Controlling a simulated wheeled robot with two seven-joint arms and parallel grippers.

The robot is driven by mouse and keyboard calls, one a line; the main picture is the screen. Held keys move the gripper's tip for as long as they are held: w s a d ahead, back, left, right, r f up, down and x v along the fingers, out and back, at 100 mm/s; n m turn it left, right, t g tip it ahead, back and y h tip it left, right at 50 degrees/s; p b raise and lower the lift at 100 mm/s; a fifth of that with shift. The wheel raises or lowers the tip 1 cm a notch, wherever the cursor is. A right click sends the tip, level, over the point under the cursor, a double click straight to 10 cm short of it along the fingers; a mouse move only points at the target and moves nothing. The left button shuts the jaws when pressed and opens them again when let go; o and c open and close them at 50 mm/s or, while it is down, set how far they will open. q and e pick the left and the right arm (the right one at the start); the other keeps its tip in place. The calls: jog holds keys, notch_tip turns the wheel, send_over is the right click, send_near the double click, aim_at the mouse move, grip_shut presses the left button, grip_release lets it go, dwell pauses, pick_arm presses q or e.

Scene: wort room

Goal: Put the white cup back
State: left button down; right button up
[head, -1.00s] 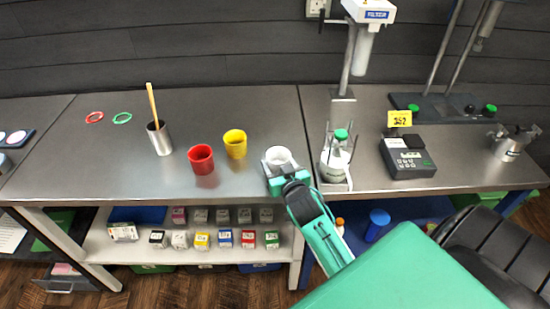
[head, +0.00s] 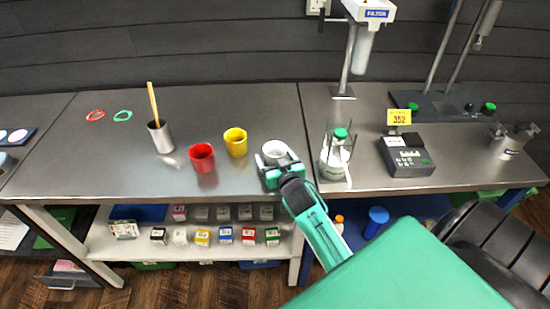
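The white cup (head: 274,149) is at the right end of the left metal table, to the right of the yellow cup. My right gripper (head: 278,163) reaches it from the front, with its fingers on either side of the cup. It appears shut on the cup, and its fingers hide the cup's lower part. I cannot tell whether the cup's base touches the table. My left gripper is not in view.
A red cup (head: 202,161), a yellow cup (head: 235,144) and a metal beaker with a stick (head: 160,137) stand to the left. A green-capped bottle in a wire holder (head: 334,160) stands close on the right. Red (head: 95,115) and green rings (head: 122,116) lie at the back left.

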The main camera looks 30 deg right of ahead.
jog(key=shift+r, duration=0.15)
jog(key=shift+s+a, duration=0.1)
jog(key=shift+s, duration=0.35)
jog(key=b+v, duration=0.2)
jog(key=v, duration=0.9)
jog(key=shift+r, duration=0.1)
